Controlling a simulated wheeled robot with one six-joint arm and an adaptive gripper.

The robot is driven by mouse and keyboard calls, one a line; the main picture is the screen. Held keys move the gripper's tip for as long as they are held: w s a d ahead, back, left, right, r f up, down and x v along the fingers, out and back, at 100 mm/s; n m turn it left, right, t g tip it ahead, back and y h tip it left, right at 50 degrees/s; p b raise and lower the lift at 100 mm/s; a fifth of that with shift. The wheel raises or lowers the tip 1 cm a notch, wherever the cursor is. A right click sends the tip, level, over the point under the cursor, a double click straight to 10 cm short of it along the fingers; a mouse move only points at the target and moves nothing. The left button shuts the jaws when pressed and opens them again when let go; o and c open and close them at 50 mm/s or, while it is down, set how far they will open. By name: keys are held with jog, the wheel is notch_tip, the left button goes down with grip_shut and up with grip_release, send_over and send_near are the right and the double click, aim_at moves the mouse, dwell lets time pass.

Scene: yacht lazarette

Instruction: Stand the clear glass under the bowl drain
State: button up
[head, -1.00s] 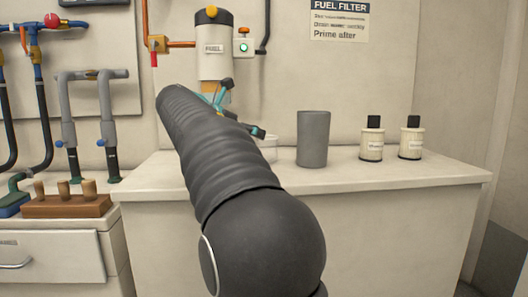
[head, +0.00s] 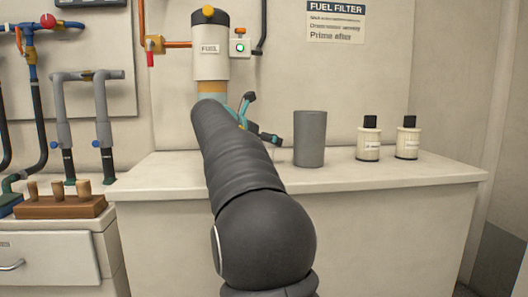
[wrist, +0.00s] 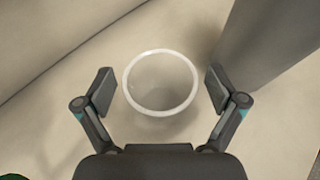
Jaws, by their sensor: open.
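The clear glass (wrist: 160,109) stands upright on the counter in the wrist view, seen from above with its pale round rim showing. My gripper (wrist: 160,90) is open, with one finger on each side of the glass and a gap on both sides. In the head view my arm hides the glass and part of the gripper; its dark and teal fingers show beside the arm. The fuel filter (head: 210,60) hangs on the wall, with its amber bowl (head: 212,88) below the pale body. The bowl's lower end and drain are hidden behind my arm.
A grey cylinder (head: 310,140) stands on the counter (head: 400,176) just right of my gripper, and close to the right finger in the wrist view (wrist: 265,45). Two small black-capped bottles (head: 369,140) (head: 407,140) stand further right. The counter's front right is clear.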

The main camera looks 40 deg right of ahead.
jog(key=c, duration=1.4)
notch_tip(320, 180, up, 18)
jog(key=p, duration=0.9)
